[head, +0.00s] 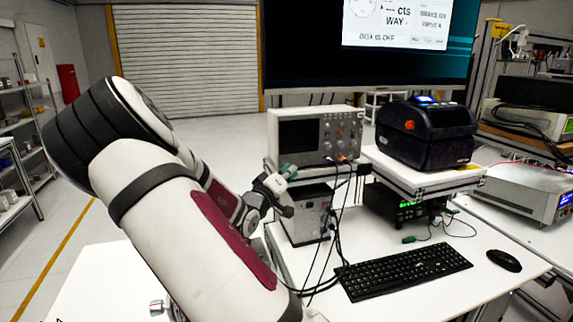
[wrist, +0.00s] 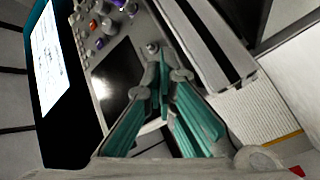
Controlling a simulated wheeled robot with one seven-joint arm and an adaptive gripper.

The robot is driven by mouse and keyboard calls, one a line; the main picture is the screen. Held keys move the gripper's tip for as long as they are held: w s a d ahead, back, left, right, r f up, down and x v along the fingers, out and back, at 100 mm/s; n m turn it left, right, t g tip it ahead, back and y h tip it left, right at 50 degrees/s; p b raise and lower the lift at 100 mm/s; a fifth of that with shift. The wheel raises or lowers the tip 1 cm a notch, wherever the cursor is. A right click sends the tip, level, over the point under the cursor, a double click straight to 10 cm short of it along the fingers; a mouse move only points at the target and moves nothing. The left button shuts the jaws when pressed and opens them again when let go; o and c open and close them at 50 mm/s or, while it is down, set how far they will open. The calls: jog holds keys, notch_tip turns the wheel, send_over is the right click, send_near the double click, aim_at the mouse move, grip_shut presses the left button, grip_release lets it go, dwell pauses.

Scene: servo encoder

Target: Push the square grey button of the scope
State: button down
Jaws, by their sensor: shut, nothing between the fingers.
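The scope (head: 315,138) is a light grey box with a dark screen and a knob panel, standing on the table riser in the head view. It also shows turned on its side in the wrist view (wrist: 118,78). My gripper (head: 288,171) has teal fingers and is shut and empty in front of the scope's lower left front. In the wrist view, the fingertips (wrist: 163,62) come together close to the scope's lower front edge, beside the screen. A small grey round-looking piece (wrist: 152,47) shows just beyond them. I cannot clearly make out the square grey button or any contact.
A grey instrument (head: 303,212) stands below the scope, with black cables hanging beside it. A black machine (head: 425,135) stands to the right. A keyboard (head: 402,271) and mouse (head: 503,260) lie on the white table. A large monitor (head: 360,55) is behind.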

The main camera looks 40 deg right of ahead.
jog(key=s+a+p, duration=0.2)
jog(key=s+p, duration=0.1)
jog(key=s, duration=0.2)
jog(key=shift+s+a, duration=0.2)
jog(key=shift+a, duration=0.15)
dwell(0.6)
